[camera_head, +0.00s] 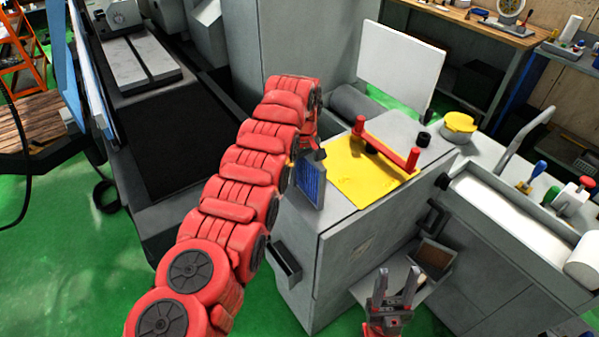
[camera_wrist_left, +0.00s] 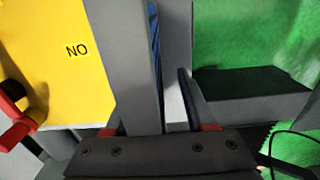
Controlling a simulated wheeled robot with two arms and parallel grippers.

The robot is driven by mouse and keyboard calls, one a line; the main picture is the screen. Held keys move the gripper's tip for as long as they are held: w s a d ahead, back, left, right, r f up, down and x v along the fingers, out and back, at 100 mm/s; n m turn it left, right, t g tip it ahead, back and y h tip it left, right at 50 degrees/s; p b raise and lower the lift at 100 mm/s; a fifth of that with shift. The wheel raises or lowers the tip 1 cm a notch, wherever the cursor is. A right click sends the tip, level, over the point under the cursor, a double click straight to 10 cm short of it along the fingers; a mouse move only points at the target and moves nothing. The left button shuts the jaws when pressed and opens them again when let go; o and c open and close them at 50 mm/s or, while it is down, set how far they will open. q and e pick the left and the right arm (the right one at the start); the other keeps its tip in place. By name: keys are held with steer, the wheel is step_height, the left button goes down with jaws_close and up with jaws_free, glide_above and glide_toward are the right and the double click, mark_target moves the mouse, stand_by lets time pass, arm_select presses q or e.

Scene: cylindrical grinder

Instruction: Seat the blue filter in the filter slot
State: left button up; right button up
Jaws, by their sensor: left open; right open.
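My right gripper (camera_head: 396,288) is open and empty.
The yellow plate (camera_head: 365,180) with a red-ended bar (camera_head: 385,145) lies on the cabinet. A yellow pot (camera_head: 459,127) and black cup (camera_head: 424,139) stand behind. A small bin (camera_head: 434,257) is near my right gripper. Green floor (camera_head: 75,250) at left is clear.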

arm_select(q)
steer(key=shift+d, duration=0.55)
steer(key=c, duration=0.4)
steer(key=shift+c, duration=1.3)
steer(key=shift+a, duration=0.15)
jaws_close()
steer(key=shift+a, duration=0.1)
steer(key=shift+r, duration=0.2)
